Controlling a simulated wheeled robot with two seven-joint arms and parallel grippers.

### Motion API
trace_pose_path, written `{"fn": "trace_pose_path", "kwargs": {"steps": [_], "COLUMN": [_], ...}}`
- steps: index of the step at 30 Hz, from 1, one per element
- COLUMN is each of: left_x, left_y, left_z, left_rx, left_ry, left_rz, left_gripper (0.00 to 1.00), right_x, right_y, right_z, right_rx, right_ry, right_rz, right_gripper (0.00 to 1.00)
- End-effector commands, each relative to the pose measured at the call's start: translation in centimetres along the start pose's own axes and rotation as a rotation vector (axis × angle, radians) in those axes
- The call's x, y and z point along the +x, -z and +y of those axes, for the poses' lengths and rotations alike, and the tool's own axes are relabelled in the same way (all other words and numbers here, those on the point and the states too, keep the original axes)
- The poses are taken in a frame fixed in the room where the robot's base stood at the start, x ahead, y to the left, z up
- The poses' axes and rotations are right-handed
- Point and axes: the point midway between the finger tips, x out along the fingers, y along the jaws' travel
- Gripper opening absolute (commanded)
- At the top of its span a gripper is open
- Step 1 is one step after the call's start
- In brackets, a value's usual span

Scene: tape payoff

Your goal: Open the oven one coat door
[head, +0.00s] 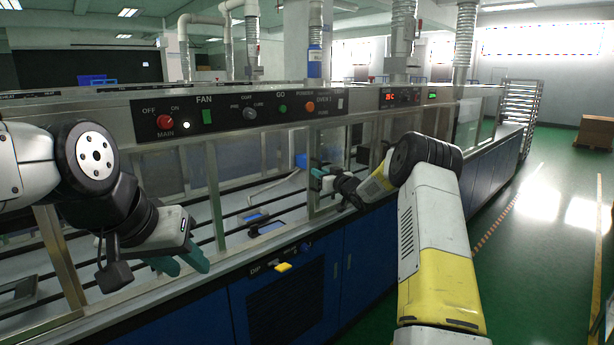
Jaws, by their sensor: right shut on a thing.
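The long machine has a row of clear doors in metal frames below its control panel. The framed coat door (313,206) is near the middle right of the head view. My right gripper (321,179), with teal fingertips, is at this door's frame and shut on a part of it, likely the handle, which the fingers mostly hide. I cannot tell whether the door stands ajar. My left gripper (184,262) hangs at the lower left in front of the machine, its teal fingers apart and empty, away from that door.
The control panel (235,112) with a red knob (165,121) and an orange button (310,107) runs above the doors. A yellow switch (283,267) sits on the lower front edge. Blue cabinets (365,255) stand below. Green floor (530,250) is clear at right.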

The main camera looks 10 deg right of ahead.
Motion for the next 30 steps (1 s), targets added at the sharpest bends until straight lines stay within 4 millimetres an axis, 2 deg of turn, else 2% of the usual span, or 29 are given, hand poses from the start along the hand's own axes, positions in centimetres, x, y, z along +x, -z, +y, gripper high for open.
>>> {"fn": "trace_pose_path", "kwargs": {"steps": [6, 17, 18, 21, 30], "left_x": [0.00, -0.01, -0.01, -0.01, 0.00], "left_y": [0.00, 0.00, 0.00, 0.00, 0.00], "left_z": [0.00, 0.00, 0.00, 0.00, 0.00], "left_rx": [0.000, 0.000, 0.000, 0.000, 0.000], "left_ry": [0.000, 0.000, 0.000, 0.000, 0.000], "left_rz": [0.000, 0.000, 0.000, 0.000, 0.000], "left_gripper": [0.36, 0.36, 0.36, 0.36, 0.36], "right_x": [0.17, 0.18, 0.18, 0.19, 0.12], "right_y": [0.06, 0.04, 0.04, 0.03, 0.00], "right_z": [0.73, 0.78, 0.77, 0.76, 0.76], "right_rx": [0.000, 0.000, 0.000, 0.000, 0.000], "right_ry": [0.000, 0.001, 0.001, 0.001, 0.001], "right_rz": [0.002, 0.001, 0.001, 0.001, 0.000], "right_gripper": [0.00, 0.00, 0.16, 0.34, 0.34]}}
